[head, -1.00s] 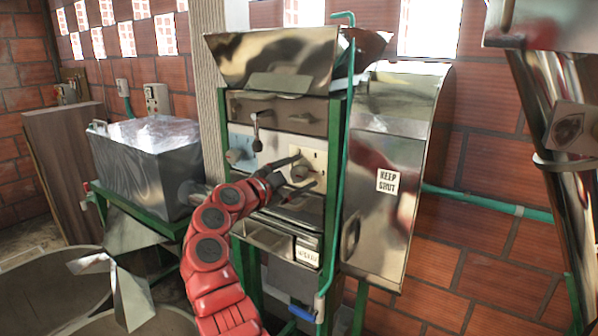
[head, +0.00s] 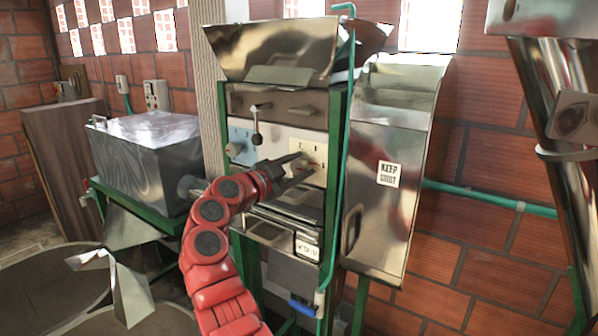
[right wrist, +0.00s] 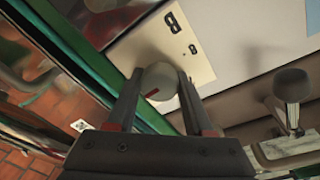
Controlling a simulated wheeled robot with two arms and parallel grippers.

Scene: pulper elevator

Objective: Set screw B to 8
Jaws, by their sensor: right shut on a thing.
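In the right wrist view the knob (right wrist: 160,78) sits between my fingertips and shows a short red mark. My right gripper (head: 303,166), also in the right wrist view (right wrist: 160,85), is shut on this knob. In the head view the fingers partly hide the knob. My left gripper is not in view.
A second knob (head: 234,149) sits on a blue plate to the left. A dark-tipped lever (head: 256,138) hangs above and between the plates. A green pipe (head: 343,150) runs down the machine's right side, beside a metal chute with a "KEEP SHUT" label (head: 389,174). A tray lies below.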

